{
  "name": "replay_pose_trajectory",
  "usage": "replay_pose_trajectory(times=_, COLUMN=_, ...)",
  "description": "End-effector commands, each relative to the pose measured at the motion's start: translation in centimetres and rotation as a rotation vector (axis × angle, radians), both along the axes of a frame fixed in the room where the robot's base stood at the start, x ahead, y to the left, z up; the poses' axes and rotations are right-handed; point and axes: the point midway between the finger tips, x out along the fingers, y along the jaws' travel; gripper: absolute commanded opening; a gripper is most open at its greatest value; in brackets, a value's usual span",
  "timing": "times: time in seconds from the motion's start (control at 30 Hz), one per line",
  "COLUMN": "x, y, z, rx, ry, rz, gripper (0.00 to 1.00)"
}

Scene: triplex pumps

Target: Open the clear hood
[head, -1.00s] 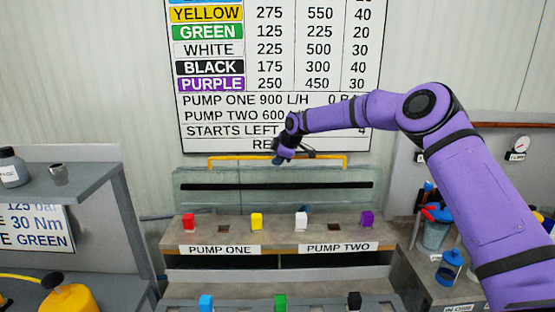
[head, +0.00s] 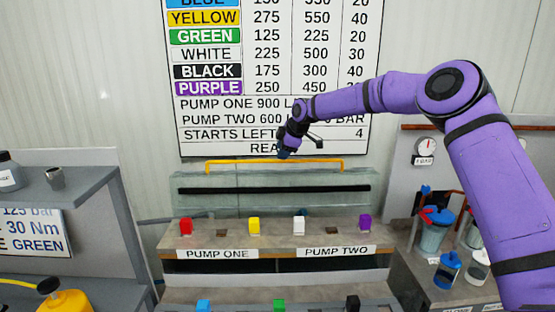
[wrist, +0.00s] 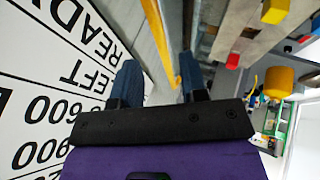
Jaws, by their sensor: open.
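The clear hood (head: 215,203) is a greenish see-through panel behind the upper row of coloured blocks, with a dark band showing across it. A yellow bar handle (head: 225,163) runs along its top edge. My gripper (head: 284,154) is at the bar's middle, pointing down, just above or in front of it; the head view does not settle which. In the wrist view my gripper (wrist: 158,78) has its two blue fingers apart with nothing between the tips. The yellow bar (wrist: 155,25) passes beyond the fingertips, and I see no contact.
A wall chart (head: 275,90) is close behind my gripper. Red (head: 186,226), yellow, white and purple blocks stand on the bench below the hood. A grey shelf (head: 85,185) is at left; blue-lidded jars (head: 447,268) and a gauge (head: 427,147) are at right.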

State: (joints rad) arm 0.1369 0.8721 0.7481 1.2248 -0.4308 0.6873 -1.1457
Motion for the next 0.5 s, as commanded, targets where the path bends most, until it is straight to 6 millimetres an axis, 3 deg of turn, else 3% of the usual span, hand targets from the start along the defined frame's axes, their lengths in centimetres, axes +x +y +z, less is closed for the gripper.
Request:
replay_pose_trajectory(times=0.2, x=-1.1, y=-1.2, z=2.5, rx=-0.001, ry=-0.001, rz=-0.002, gripper=0.40)
replay_pose_trajectory(times=0.5, x=-1.5, y=-1.5, z=3.2, rx=0.000, ry=0.000, rz=-0.001, gripper=0.40)
